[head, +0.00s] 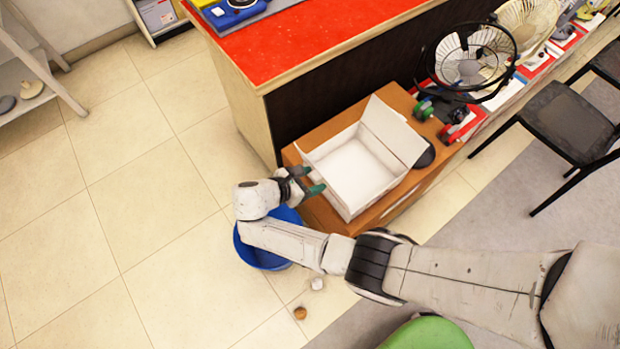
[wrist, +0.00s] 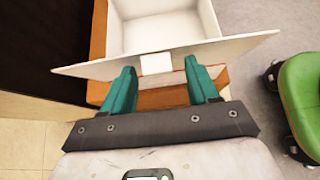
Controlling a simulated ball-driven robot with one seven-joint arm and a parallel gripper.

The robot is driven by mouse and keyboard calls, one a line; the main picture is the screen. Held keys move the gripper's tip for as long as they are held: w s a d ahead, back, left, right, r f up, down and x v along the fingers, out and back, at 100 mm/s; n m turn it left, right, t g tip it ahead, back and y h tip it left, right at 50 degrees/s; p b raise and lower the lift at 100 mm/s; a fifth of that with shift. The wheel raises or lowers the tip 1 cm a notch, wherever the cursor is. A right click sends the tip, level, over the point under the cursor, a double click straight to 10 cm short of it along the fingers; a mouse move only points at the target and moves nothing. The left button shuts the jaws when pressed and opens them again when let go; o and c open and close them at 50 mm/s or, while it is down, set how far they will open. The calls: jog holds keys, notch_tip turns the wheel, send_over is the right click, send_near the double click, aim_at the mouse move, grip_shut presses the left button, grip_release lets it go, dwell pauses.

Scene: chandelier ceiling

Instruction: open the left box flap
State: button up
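A white open-topped box (head: 352,172) sits on a brown wooden cabinet (head: 300,156). One flap (head: 395,130) stands up on its far right side. My gripper (head: 316,181) is at the box's left side and partly covers the flap there. In the wrist view, the left flap (wrist: 95,70) spans the front of the box as a wide white panel with a small white tab (wrist: 156,64). My gripper's teal fingers (wrist: 160,72) are open, one on each side of the tab. I cannot tell whether they touch the flap.
A red-topped counter (head: 300,40) stands behind the cabinet. A blue bucket (head: 262,259) is on the floor below my gripper. Fans (head: 470,65) and a black chair (head: 567,120) are to the right. Tiled floor is clear at left.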

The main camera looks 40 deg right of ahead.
jog(key=shift+a+r, duration=0.15)
jog(key=v, duration=1)
jog(key=shift+a+r, duration=0.15)
jog(key=shift+a, duration=0.05)
dwell(0.3)
